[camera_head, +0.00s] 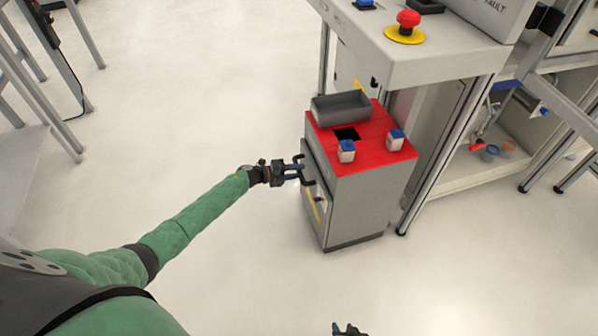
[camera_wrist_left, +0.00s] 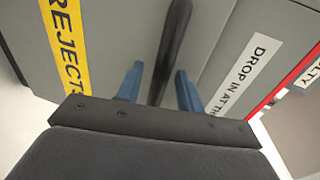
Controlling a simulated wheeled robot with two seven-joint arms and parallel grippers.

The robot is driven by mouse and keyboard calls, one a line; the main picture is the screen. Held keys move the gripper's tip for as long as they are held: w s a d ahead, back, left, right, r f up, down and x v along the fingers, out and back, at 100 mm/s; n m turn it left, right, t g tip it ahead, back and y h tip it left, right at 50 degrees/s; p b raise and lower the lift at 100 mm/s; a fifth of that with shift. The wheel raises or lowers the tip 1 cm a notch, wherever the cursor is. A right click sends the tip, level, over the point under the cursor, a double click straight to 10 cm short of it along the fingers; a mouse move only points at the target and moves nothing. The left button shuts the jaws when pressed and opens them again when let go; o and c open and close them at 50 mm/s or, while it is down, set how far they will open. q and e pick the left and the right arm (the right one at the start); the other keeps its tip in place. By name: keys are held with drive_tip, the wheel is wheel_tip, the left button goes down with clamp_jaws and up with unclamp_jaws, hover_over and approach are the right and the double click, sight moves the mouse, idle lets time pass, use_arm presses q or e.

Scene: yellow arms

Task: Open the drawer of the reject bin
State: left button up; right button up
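The reject bin (camera_head: 352,205) is a grey cabinet with a red top, standing upright on the floor. Its front faces left and carries a black drawer handle (camera_head: 308,182). In the left wrist view the dark handle bar (camera_wrist_left: 172,45) runs between my blue fingers, beside a yellow REJECT label (camera_wrist_left: 72,50). My left gripper (camera_head: 298,172) is at the handle, its fingers (camera_wrist_left: 160,85) either side of the bar with visible gaps; contact is not clear. The drawer looks closed. My right gripper (camera_head: 348,330) shows only partly at the bottom edge; its fingers are not clear.
A grey tray (camera_head: 341,107) and two small blue-capped containers (camera_head: 346,151) (camera_head: 395,139) sit on the red top around a dark opening. A workbench (camera_head: 440,62) with an emergency stop (camera_head: 407,22) stands behind. Floor left of the bin is clear.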

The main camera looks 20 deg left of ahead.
use_arm(q)
drive_tip(key=shift+w+d+f, duration=0.15)
drive_tip(key=shift+w+d, duration=0.15)
drive_tip(key=shift+d, duration=0.2)
clamp_jaws()
drive_tip(key=shift+a, duration=0.1)
drive_tip(key=f+v, duration=0.2)
drive_tip(key=v, duration=0.8)
drive_tip(key=f+v, duration=0.2)
drive_tip(key=v, duration=0.9)
drive_tip(key=shift+s+a, duration=0.4)
drive_tip(key=shift+a, duration=0.15)
